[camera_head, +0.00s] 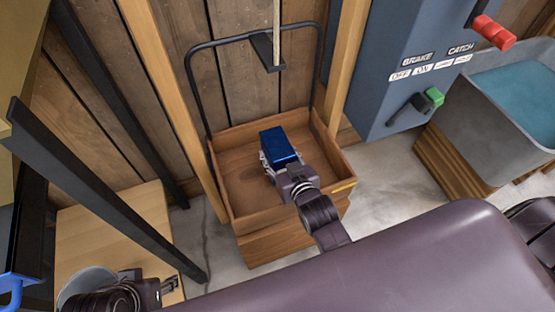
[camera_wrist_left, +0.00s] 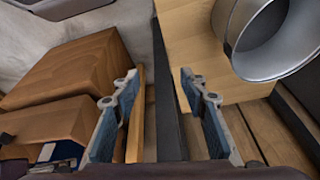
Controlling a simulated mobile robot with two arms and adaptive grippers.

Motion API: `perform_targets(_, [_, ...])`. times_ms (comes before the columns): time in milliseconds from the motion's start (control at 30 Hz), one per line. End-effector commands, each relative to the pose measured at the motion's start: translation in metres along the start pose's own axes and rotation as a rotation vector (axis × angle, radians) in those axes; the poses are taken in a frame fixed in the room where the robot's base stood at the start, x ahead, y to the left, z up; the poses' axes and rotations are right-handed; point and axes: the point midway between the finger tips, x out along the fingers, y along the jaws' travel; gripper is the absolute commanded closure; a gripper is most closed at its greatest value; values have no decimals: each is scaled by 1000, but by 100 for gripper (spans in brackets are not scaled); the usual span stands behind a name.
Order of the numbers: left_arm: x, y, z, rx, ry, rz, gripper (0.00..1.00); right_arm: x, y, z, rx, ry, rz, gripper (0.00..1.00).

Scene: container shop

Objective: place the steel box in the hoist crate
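The steel box (camera_head: 280,146) has a blue top and is inside the outline of the wooden hoist crate (camera_head: 232,190) in the head view. My right gripper (camera_head: 282,160) has its fingers on both sides of the box and appears shut on it. I cannot tell whether the box touches the crate floor. My left gripper (camera_head: 168,285) is low at the left in the head view, beside a grey bucket (camera_head: 78,280). In the left wrist view its fingers (camera_wrist_left: 160,80) are apart with nothing between them. A blue and white part (camera_wrist_left: 65,151), probably the box, shows at the lower left there.
A black slanted bar (camera_head: 110,200) stands between my left gripper and the crate. The crate hangs in a dark frame with a rope (camera_head: 277,35). At the right are a blue control panel (camera_head: 400,65) with levers and a grey water tub (camera_head: 500,110).

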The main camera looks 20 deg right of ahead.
Motion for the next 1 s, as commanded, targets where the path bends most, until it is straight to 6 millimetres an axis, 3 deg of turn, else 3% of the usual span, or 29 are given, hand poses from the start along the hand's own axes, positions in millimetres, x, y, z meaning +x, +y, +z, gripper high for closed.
perform_targets(133, [8,2,-17,2,71,4,60,8,0,15,0,7,0,97])
perform_targets(367, [7,2,-21,3,83,4,60,8,0,15,0,8,0,97])
perform_targets(400, [7,2,-20,3,83,4,60,8,0,18,0,1,0,51])
perform_targets(533, [7,2,-20,3,82,4,60,8,0,18,0,1,0,37])
perform_targets(833, [7,2,-20,2,81,4,60,7,0,18,0,1,0,36])
perform_targets(1000, [2,1,-7,1,26,2,60,-10,0,18,0,-1,0,36])
